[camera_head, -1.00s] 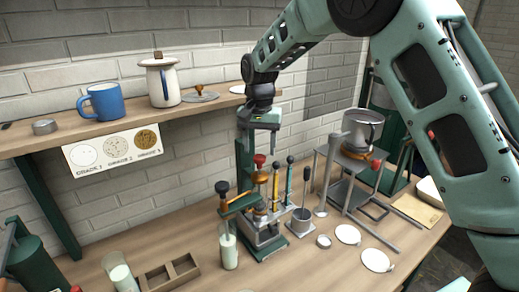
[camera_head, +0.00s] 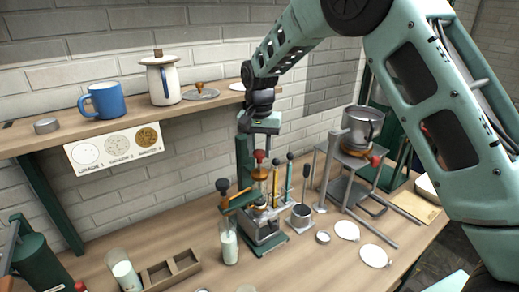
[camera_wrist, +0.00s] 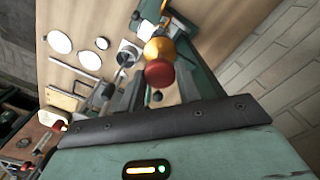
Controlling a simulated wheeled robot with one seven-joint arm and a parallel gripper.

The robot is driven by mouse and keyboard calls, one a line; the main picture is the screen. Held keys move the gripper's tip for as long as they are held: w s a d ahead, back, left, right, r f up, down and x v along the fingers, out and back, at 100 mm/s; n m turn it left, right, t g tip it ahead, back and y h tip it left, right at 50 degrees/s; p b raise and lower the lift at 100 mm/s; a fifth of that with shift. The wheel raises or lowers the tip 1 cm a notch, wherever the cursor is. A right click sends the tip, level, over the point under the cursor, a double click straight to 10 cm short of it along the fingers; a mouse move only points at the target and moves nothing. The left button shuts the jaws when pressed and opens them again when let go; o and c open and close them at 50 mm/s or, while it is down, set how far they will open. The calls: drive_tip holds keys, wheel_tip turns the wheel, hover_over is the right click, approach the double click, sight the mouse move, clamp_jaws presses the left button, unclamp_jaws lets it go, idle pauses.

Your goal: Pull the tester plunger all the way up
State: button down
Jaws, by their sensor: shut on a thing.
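The tester stands on the bench as a green frame (camera_head: 243,165) with brass parts. Its plunger has a red knob (camera_head: 260,156) over a gold-coloured collar (camera_head: 259,174). My gripper (camera_head: 260,147) points down from above, with its fingers about the red knob. In the wrist view the red knob (camera_wrist: 158,73) and the gold collar (camera_wrist: 158,49) lie between my fingers (camera_wrist: 160,82). My gripper is shut on the knob. The exact finger contact is hard to see. The plunger's lower part is partly hidden by the tester's other parts.
A shelf (camera_head: 205,103) with a blue mug (camera_head: 104,100) overhangs the back left.

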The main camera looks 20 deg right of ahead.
sight(259, 151)
wheel_tip(259, 151, up, 6)
drive_tip(key=p, duration=0.3)
drive_tip(key=shift+r, duration=0.25)
drive_tip(key=shift+w, duration=0.1)
drive_tip(key=c, duration=1.1)
unclamp_jaws()
drive_tip(key=shift+o, duration=0.7)
drive_tip(key=shift+f, duration=0.1)
wheel_tip(259, 151, up, 17)
drive_tip(key=b, duration=0.3)
drive_tip(key=shift+r+b, duration=0.2)
drive_tip(key=shift+b, duration=0.2)
